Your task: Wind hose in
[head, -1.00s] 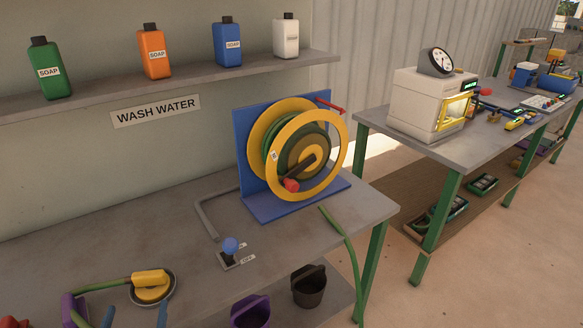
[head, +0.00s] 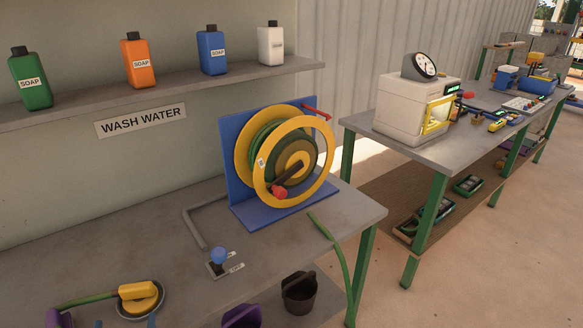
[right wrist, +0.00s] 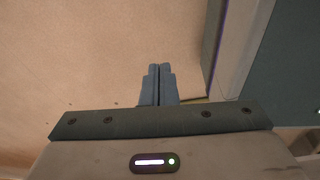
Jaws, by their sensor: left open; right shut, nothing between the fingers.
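The hose reel (head: 284,160) has yellow rims and a blue stand on the grey bench. Green hose shows wound on its drum. Its dark crank ends in a red knob (head: 279,192) at the lower left of the wheel. A green hose (head: 335,252) runs over the bench's right front edge. A yellow nozzle (head: 138,291) on a green hose length lies in a round dish at lower left. My left gripper (head: 125,322) is open; only its blue fingertips show at the bottom edge, near the dish. My right gripper (right wrist: 156,70) is shut and empty in the right wrist view.
A blue-knobbed valve (head: 219,257) and a grey pipe stand in front of the reel. A black bucket (head: 300,293) and a purple bucket (head: 241,316) are below the bench edge. Soap bottles line the shelf (head: 180,82). A second bench (head: 445,150) stands at right.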

